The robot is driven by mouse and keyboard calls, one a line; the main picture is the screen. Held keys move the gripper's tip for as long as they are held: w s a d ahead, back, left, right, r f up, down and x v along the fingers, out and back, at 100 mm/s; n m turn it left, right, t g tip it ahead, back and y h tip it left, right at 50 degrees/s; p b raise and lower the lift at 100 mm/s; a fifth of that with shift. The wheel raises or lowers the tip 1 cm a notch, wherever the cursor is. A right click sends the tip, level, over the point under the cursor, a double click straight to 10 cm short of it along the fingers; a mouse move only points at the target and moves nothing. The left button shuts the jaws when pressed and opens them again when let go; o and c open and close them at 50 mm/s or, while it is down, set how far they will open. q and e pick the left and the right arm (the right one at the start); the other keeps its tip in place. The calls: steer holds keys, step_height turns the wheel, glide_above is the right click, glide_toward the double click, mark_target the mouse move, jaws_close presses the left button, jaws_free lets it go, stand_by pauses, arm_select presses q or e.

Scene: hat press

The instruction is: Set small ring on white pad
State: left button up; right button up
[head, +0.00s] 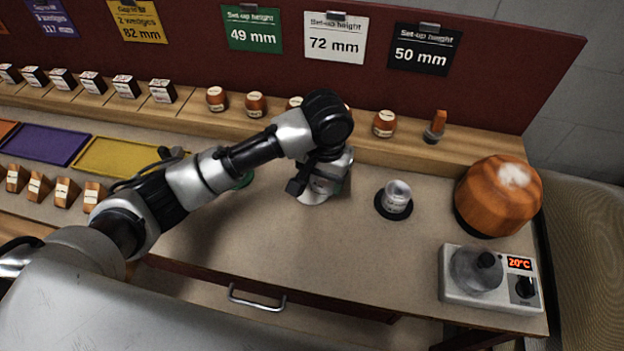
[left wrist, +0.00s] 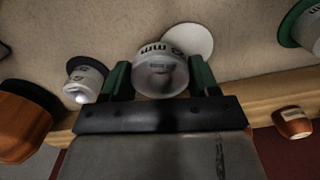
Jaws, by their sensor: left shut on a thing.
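My left gripper (left wrist: 160,82) has its green-padded fingers shut on a pale ring (left wrist: 160,70) with "mm" lettering, the only ring held; its number is not readable. In the head view the left gripper (head: 322,183) hides most of this ring. The white pad (left wrist: 190,40) shows partly behind the ring in the left wrist view, offset to the upper right. In the head view the white pad (head: 313,199) shows just below the gripper. I cannot tell whether the ring touches it. My right gripper is not in view.
A black pad (head: 381,208) bears another ring (head: 397,195) to the right. The front counter is clear.

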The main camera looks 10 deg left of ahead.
arm_select(q)
steer(key=w+a+f, duration=0.1)
steer(key=w, duration=0.1)
steer(key=w+a+f, duration=0.2)
steer(key=shift+a, duration=0.1)
steer(key=shift+f, duration=2)
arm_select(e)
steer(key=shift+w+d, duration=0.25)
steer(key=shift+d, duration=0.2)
arm_select(q)
steer(key=o, duration=1)
steer(key=shift+f, duration=0.15)
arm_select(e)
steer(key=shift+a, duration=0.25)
arm_select(q)
step_height(320, 180, up, 12)
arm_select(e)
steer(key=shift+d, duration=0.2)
